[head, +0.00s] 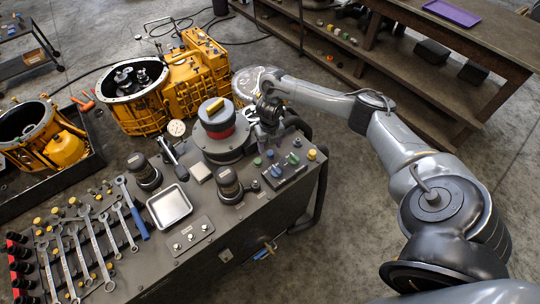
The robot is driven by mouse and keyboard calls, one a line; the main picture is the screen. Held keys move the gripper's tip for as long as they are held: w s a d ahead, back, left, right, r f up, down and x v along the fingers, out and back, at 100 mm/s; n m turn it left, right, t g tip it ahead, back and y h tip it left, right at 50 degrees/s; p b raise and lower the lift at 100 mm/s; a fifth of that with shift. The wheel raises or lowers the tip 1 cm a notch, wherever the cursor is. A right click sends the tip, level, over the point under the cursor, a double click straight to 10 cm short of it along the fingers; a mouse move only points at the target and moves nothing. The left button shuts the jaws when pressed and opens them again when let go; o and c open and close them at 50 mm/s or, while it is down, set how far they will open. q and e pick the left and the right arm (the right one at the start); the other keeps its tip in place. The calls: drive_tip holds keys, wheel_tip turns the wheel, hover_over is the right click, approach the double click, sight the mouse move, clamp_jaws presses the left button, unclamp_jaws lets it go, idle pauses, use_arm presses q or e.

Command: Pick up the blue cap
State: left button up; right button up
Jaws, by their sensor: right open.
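A small dark rack (284,176) with several coloured caps sits near the right end of the grey cart top. A blue cap (276,171) is at the rack's front left. Another small bluish cap (270,154) is behind it, just below my gripper. Green caps (294,158) and a yellow cap (312,154) are close by. My right gripper (270,140) is open and points down just behind the caps, above the cart top. It appears apart from the blue cap at the front. Its fingertips are small and partly hard to make out. My left gripper is not in view.
Two dark ribbed cylinders (229,183), a metal tray (170,206) and several wrenches (92,240) occupy the cart. Yellow transmission housings (195,75) stand behind. A wooden workbench (480,45) is at the back right.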

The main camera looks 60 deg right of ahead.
sight(270, 151)
drive_tip(key=shift+f+b, duration=0.4)
drive_tip(key=shift+f, duration=1.15)
drive_tip(key=c, duration=1.1)
